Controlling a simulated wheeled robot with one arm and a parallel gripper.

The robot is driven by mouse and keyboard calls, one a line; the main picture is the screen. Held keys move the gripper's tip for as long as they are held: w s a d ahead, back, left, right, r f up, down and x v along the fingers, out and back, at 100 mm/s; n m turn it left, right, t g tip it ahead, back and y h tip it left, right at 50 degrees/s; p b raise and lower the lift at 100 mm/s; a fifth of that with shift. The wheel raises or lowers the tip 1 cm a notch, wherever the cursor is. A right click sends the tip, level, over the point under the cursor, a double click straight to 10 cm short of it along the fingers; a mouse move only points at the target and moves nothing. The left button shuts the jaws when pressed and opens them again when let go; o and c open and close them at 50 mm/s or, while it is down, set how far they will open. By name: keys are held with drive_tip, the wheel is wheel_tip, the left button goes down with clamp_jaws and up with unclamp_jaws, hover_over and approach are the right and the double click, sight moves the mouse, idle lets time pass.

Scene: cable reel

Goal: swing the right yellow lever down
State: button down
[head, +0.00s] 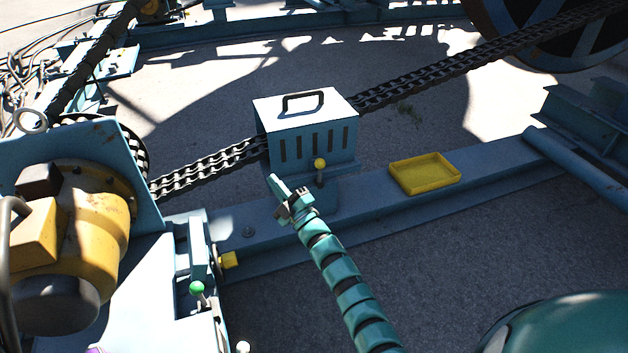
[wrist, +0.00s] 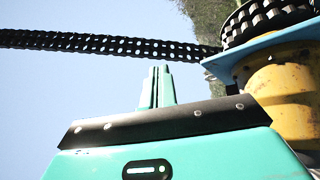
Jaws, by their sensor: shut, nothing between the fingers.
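A short lever with a round yellow knob (head: 319,164) stands upright in front of the slotted blue-grey box in the head view. The yellow-knobbed lever does not show in the wrist view.
The box (head: 305,120) has a black top handle; a chain (head: 210,168) runs past it. A yellow tray (head: 425,173) lies on the blue beam (head: 480,170). A yellow motor (head: 75,225) and a green-knobbed lever (head: 197,288) are at left. Open ground lies in front of the beam.

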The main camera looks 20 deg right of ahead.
sight(320, 173)
drive_tip(key=w+d+f+m+g+h, duration=0.1)
drive_tip(key=w+d+f+h, duration=0.2)
drive_tip(key=d+f+h, duration=0.2)
drive_tip(key=w+d+f+g+h+b, duration=0.1)
drive_tip(key=w+d+f+g+h, duration=0.1)
drive_tip(key=d+f+h, duration=0.3)
wheel_tip(320, 173, down, 2)
drive_tip(key=w+d, duration=0.1)
drive_tip(key=d, duration=0.1)
drive_tip(key=shift+w+d+f+m, duration=0.2)
drive_tip(key=shift+w+d+m, duration=0.1)
drive_tip(key=shift+m, duration=0.1)
drive_tip(key=shift+w+b, duration=0.15)
drive_tip(key=shift+b, duration=0.15)
drive_tip(key=w+d+b, duration=0.4)
drive_tip(key=w+b, duration=0.1)
drive_tip(key=w, duration=0.5)
drive_tip(key=shift+w+f, duration=0.3)
drive_tip(key=shift+f, duration=0.1)
drive_tip(key=shift+r, duration=0.1)
